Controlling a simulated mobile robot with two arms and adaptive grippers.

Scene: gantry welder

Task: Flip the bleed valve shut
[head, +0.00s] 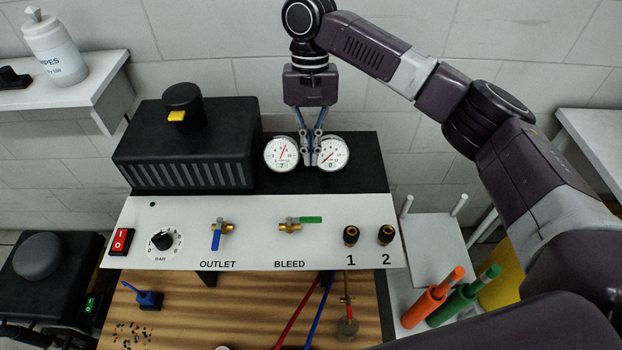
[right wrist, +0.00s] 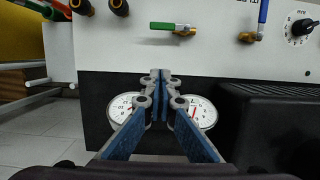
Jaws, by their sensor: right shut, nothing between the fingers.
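The bleed valve (head: 290,227) is a brass body with a green lever (head: 309,219) on the white panel, above the BLEED label. Its lever lies level and points right in the head view. The valve also shows in the right wrist view (right wrist: 184,30), with its green lever (right wrist: 162,26) level there too. My right gripper (head: 310,160) is shut and empty, with its fingertips between the two round gauges, behind the valve and apart from it. Its closed blue fingers also show in the right wrist view (right wrist: 160,78). My left gripper is not in view.
The outlet valve (head: 216,236) with a blue lever stands left of the bleed valve. A BAR knob (head: 162,240), a red switch (head: 120,241) and two black ports (head: 351,235) share the panel (head: 260,256). A black ribbed box (head: 190,145) stands behind. Orange (head: 432,297) and green (head: 464,297) handles stand right.

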